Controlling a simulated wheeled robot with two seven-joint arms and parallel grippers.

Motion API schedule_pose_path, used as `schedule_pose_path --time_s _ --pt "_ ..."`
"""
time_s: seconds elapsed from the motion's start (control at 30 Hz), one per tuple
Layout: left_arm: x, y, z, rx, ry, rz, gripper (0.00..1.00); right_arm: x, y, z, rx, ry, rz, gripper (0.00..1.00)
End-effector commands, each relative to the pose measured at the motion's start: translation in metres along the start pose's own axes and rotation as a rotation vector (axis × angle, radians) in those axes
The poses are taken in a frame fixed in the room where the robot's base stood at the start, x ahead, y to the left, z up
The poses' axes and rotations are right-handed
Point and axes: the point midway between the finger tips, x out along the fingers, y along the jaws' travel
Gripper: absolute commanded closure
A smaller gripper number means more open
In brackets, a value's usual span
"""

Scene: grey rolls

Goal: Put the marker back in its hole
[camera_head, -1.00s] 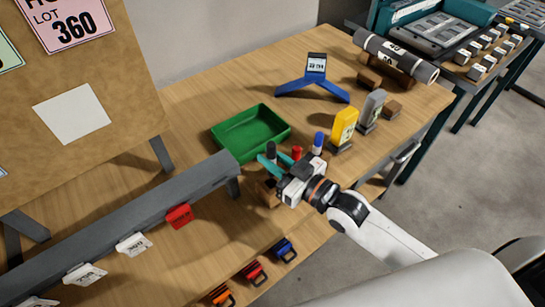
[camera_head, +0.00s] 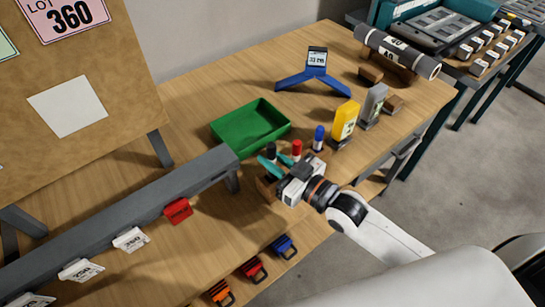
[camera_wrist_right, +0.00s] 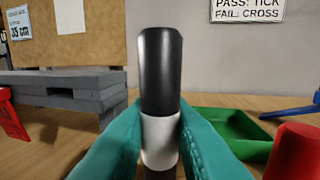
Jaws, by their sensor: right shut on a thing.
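A black-capped marker with a white band (camera_wrist_right: 162,75) stands upright between the teal fingers of my right gripper (camera_wrist_right: 158,150). In the head view its dark top (camera_head: 271,149) shows above the fingers of the right gripper (camera_head: 274,165), which is shut on it. A wooden block (camera_head: 265,190) shows partly under the gripper; its holes are hidden. A red marker (camera_head: 296,149) and a blue marker (camera_head: 318,137) stand upright just beyond the gripper. The red one also shows close at the right in the wrist view (camera_wrist_right: 298,155). The marker's lower end is hidden. My left gripper is not in view.
A green tray (camera_head: 228,143) lies behind the markers. A grey rail (camera_head: 120,220) with hanging tags runs along the left. Coloured clips (camera_head: 252,270) lie near the front edge.

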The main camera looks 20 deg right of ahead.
Motion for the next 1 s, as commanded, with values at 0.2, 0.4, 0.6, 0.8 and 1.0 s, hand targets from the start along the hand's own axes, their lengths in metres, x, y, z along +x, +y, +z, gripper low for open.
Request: schedule_pose_path --time_s 0.2,0.4,0.6,0.8,1.0 --pt "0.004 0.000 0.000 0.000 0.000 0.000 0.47 0.000 0.000 -0.006 0.000 0.000 0.000 1.00" --pt "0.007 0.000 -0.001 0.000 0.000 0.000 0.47 0.000 0.000 -0.011 0.000 0.000 0.000 1.00" --pt "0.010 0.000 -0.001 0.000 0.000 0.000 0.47 0.000 0.000 -0.016 0.000 0.000 0.000 1.00" --pt "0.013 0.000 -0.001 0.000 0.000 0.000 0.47 0.000 0.000 -0.021 0.000 0.000 0.000 1.00" --pt "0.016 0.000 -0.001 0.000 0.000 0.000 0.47 0.000 0.000 -0.026 0.000 0.000 0.000 1.00"
